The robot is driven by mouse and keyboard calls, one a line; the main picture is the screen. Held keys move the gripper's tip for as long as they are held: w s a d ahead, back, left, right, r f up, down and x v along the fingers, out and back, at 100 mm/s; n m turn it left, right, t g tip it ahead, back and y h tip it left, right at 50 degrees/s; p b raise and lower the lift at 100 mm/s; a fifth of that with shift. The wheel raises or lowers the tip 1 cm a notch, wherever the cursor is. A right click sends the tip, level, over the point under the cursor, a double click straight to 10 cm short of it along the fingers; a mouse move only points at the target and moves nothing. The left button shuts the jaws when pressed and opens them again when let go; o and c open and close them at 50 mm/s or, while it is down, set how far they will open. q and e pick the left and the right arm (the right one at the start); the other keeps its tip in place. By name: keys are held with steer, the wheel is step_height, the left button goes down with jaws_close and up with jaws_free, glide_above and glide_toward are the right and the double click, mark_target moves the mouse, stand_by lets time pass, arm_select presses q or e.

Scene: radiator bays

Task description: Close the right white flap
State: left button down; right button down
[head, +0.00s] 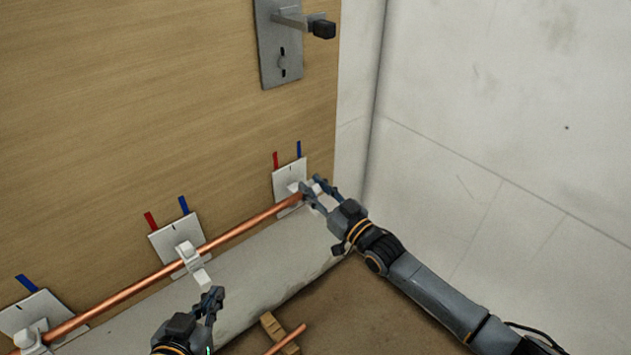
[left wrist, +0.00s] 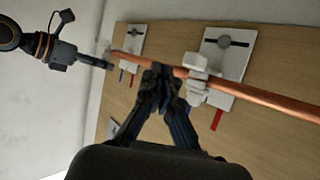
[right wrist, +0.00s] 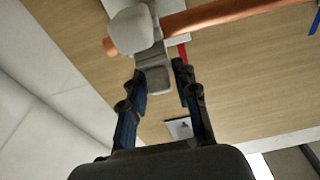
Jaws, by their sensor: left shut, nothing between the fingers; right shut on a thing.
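The right white flap (right wrist: 158,79) hangs from the right white clip (right wrist: 132,30) at the end of the copper pipe (head: 240,229). My right gripper (head: 318,189) is at this clip, its fingers on either side of the flap in the right wrist view (right wrist: 160,75); in the head view they partly hide it. My left gripper (head: 213,295) is shut and empty, just below the middle white clip (head: 186,255). In the left wrist view its fingertips (left wrist: 161,72) are close to the pipe, beside that clip. The middle clip's flap (head: 202,278) sticks out toward me.
A left white clip (head: 30,340) also sits on the pipe. White plates with red and blue strips are on the wooden panel (head: 120,100). A door handle (head: 300,20) is above. A white wall (head: 500,110) bounds the right side. A wooden block (head: 275,330) lies low in front.

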steer(key=shift+w+a+r+g+p, duration=0.1)
steer(key=shift+r+g+p, duration=0.2)
steer(key=shift+p, duration=0.65)
steer(key=shift+w+h+p, duration=0.1)
steer(key=shift+h+p, duration=0.3)
steer(key=shift+p, duration=0.55)
arm_select(q)
steer(key=s+a+f+g+y+p, duration=0.1)
steer(key=s+a+f+g, duration=0.2)
steer(key=s+g, duration=0.3)
steer(key=s+a+f+g+y, duration=0.2)
steer(key=s+f+g, duration=0.1)
steer(key=s, duration=0.5)
arm_select(e)
steer(key=shift+w+a+g, duration=0.1)
steer(key=shift+g, duration=0.4)
steer(key=shift+p, duration=0.4)
steer(key=g+h+p, duration=0.1)
steer(key=p, duration=0.2)
steer(key=shift+w+a, duration=0.15)
steer(key=shift+w, duration=0.05)
arm_select(q)
step_height(320, 180, down, 14)
steer(key=g, duration=0.1)
steer(key=shift+w+d, duration=0.2)
steer(key=shift+w, duration=0.2)
arm_select(e)
steer(key=shift+f+g+h, duration=0.1)
steer(key=shift+g+h, duration=0.2)
